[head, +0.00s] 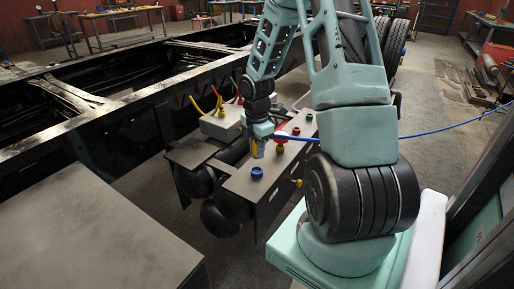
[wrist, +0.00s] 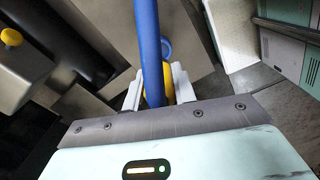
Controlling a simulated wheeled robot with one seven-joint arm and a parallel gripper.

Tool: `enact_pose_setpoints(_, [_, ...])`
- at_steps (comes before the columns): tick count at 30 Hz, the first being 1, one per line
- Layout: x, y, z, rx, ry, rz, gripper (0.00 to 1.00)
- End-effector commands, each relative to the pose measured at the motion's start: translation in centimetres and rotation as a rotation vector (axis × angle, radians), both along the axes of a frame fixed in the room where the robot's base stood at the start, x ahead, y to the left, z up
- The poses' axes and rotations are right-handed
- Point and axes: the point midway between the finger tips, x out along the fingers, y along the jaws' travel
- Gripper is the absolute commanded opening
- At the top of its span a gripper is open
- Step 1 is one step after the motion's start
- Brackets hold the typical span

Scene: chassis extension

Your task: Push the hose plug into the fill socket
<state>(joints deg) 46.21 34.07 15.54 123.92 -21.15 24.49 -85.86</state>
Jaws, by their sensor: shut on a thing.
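My gripper (head: 258,150) is shut on the yellow hose plug (wrist: 168,82). A blue hose (wrist: 147,45) runs from it and trails off to the right in the head view (head: 400,135). A blue ring-shaped socket (head: 257,172) sits on top of the dark metal box (head: 240,185). It also shows in the wrist view (wrist: 167,47), just past the plug and partly hidden by the hose. The plug is above and apart from the socket in the head view. The pictures do not name the fill socket; the blue one is nearest the plug.
A grey box (head: 222,125) with coloured hoses is behind, beside the black chassis rail (head: 130,100). A dark flat panel (head: 90,230) fills the front left.

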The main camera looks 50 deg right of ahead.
Motion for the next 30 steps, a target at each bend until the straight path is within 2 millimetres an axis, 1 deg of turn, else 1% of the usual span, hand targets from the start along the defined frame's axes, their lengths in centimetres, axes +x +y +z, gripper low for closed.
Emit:
enact_pose_setpoints(18, [0.0, 0.0, -5.0, 0.0, -0.001, 0.0, 0.07])
enact_pose_setpoints(23, [0.0, 0.0, -5.6, 0.0, -0.001, 0.0, 0.07])
enact_pose_setpoints(30, [0.0, 0.0, -5.5, 0.0, 0.0, 0.0, 0.07])
